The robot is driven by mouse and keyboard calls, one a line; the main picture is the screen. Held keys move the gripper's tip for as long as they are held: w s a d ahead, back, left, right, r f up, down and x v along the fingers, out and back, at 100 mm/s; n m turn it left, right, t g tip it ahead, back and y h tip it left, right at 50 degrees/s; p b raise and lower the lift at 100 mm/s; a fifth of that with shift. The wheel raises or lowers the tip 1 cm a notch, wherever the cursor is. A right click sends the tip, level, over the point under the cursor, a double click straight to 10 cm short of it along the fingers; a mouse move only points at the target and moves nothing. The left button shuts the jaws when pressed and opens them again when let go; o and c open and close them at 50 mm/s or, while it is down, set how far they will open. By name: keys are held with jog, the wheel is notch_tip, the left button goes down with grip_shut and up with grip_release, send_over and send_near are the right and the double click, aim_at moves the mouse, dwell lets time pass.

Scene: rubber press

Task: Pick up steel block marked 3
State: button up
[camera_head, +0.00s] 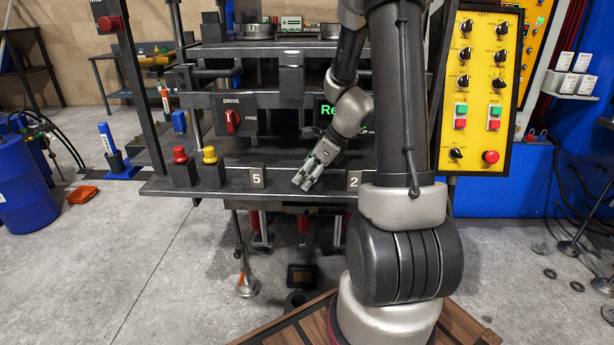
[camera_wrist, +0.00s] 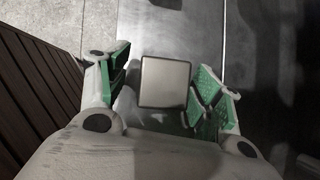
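On the front ledge of the press, a steel block marked 5 (camera_head: 257,177) stands left of my gripper (camera_head: 306,184), and a steel block marked 2 (camera_head: 353,180) stands to its right. No block marked 3 can be read in either view. In the wrist view, a square grey steel block (camera_wrist: 165,82) lies between the two green-padded fingers of my gripper. The fingers are apart, with a gap showing on each side of the block. The marking on this block is not visible. In the head view my gripper hides whatever stands at that spot.
A red button box (camera_head: 180,168) and a yellow button box (camera_head: 210,168) stand on the ledge's left part. The yellow control panel (camera_head: 482,90) is at the right. Press plates and a drive switch (camera_head: 232,121) lie behind and above the ledge (camera_head: 230,188).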

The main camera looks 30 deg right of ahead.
grip_shut()
